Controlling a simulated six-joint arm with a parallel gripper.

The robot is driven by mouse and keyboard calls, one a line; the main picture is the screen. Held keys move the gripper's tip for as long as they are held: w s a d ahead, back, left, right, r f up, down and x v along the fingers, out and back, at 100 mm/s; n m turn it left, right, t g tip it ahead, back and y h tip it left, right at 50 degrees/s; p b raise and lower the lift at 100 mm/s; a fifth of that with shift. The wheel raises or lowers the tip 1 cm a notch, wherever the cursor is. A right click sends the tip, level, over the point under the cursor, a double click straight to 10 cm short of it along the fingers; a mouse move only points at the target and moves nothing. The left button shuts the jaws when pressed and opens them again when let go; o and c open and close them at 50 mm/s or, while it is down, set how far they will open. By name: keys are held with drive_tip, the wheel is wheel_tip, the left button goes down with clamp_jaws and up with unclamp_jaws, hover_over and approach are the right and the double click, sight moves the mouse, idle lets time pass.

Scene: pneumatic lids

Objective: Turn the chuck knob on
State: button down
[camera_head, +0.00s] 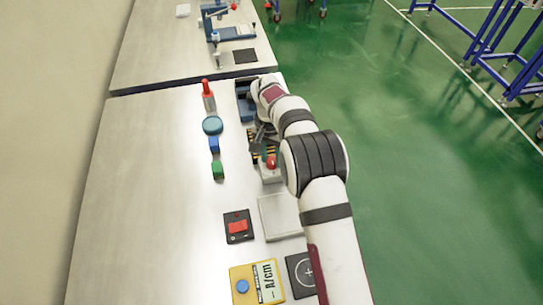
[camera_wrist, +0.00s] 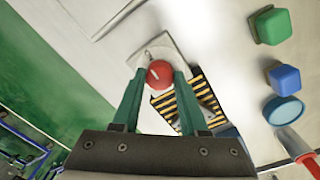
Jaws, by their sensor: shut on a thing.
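The chuck knob is a red round knob (camera_head: 271,162) with a pale mark, on a light grey base (camera_head: 270,176) at the table's right side. In the wrist view the red knob (camera_wrist: 159,74) sits between the tips of the two green fingers of my gripper (camera_wrist: 160,80). The fingers are shut on its sides. The light base (camera_wrist: 150,50) shows beyond the knob. In the head view my gripper (camera_head: 264,147) reaches the knob from behind, partly hidden by my arm. The mark on the knob runs slanted in the wrist view.
A black-and-yellow striped plate (camera_wrist: 190,98) lies close beside the knob. A green block (camera_head: 218,170), blue block (camera_head: 214,144), blue round lid (camera_head: 212,125) and red-topped cylinder (camera_head: 208,97) stand left. A red switch (camera_head: 237,227) and yellow device (camera_head: 256,284) lie nearer. The table's left is clear.

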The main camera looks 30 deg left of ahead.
sight(270, 160)
drive_tip(key=shift+c, duration=2.2)
unclamp_jaws()
wheel_tip(270, 160, up, 16)
drive_tip(key=shift+a, duration=0.3)
drive_tip(key=shift+f, duration=0.1)
